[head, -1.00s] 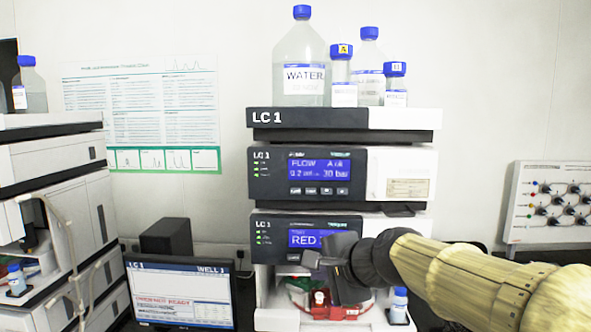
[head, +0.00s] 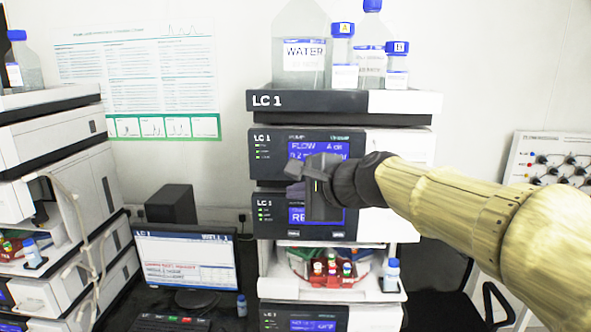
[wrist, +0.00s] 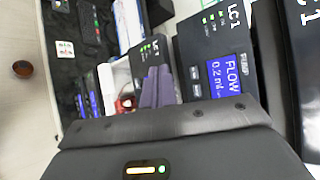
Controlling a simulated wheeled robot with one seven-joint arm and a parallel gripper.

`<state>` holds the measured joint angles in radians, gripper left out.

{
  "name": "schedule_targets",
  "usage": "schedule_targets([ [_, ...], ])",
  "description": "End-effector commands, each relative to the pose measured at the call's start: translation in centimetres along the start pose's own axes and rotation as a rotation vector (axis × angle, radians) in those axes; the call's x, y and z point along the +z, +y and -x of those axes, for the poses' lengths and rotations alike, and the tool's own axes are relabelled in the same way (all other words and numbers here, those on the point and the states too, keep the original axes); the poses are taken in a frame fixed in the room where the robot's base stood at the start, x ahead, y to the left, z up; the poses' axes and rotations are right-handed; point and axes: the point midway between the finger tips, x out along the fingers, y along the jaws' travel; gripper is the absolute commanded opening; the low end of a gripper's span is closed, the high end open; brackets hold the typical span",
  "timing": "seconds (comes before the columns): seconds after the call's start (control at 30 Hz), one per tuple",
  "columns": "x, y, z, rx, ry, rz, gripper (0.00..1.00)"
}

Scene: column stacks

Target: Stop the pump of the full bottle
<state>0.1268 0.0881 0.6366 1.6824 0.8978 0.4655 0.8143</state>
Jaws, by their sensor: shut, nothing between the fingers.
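The LC 1 pump module (head: 270,165) has a dark front panel and a blue screen (head: 320,149) reading FLOW. Its keys below the screen are hidden behind my gripper in the head view. In the wrist view the pump panel (wrist: 215,45) shows FLOW 0.2 and grey keys beside the screen. My gripper (head: 293,181) is shut and empty, in front of the lower part of this panel. Its fingers show in the wrist view (wrist: 157,88); contact cannot be told.
Smaller bottles (head: 343,57) with blue caps stand beside the WATER bottle. Below the pump are another screened module (head: 272,228) and an open bay with red-capped vials (head: 330,270). A monitor (head: 188,262) and a second stack (head: 60,150) stand left.

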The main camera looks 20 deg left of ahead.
Motion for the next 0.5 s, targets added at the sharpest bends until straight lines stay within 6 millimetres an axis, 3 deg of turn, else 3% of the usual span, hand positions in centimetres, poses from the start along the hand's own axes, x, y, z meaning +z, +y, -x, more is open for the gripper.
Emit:
schedule_targets([
  [0.5,-2.9,-3.4,-4.1,0.001,-0.003,0.000,0.00],
])
